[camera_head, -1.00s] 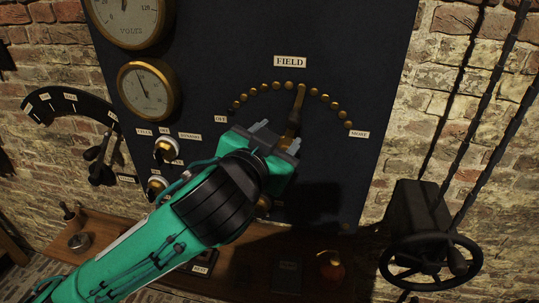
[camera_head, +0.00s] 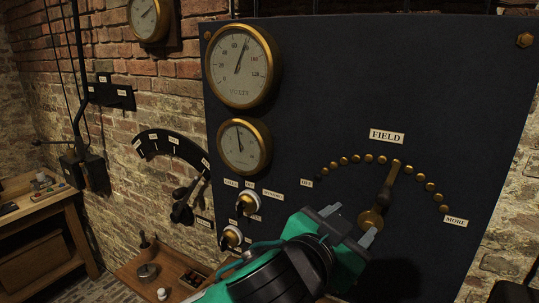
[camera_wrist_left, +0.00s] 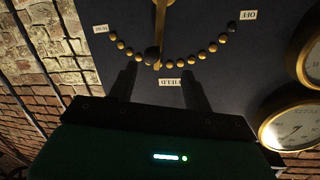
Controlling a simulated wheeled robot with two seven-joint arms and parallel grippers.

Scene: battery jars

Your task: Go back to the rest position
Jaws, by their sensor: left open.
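My left gripper (camera_head: 350,224) is open and empty in front of the dark panel, to the lower left of the field lever (camera_head: 384,191). The lever points up, slightly to the right, at the arc of brass studs under the FIELD label (camera_head: 387,136). In the head view the fingers look apart from it. In the left wrist view the two fingers (camera_wrist_left: 159,74) are spread, with the upside-down lever (camera_wrist_left: 160,28) seen beyond them. Nothing is between the fingers. My right gripper is not in view.
Two brass gauges (camera_head: 241,66) and two knobs (camera_head: 247,205) sit left of the lever on the panel (camera_head: 450,80). A wall lever with an arc scale (camera_head: 172,146) is further left. A wooden shelf (camera_head: 130,270) lies below; a workbench (camera_head: 40,215) stands far left.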

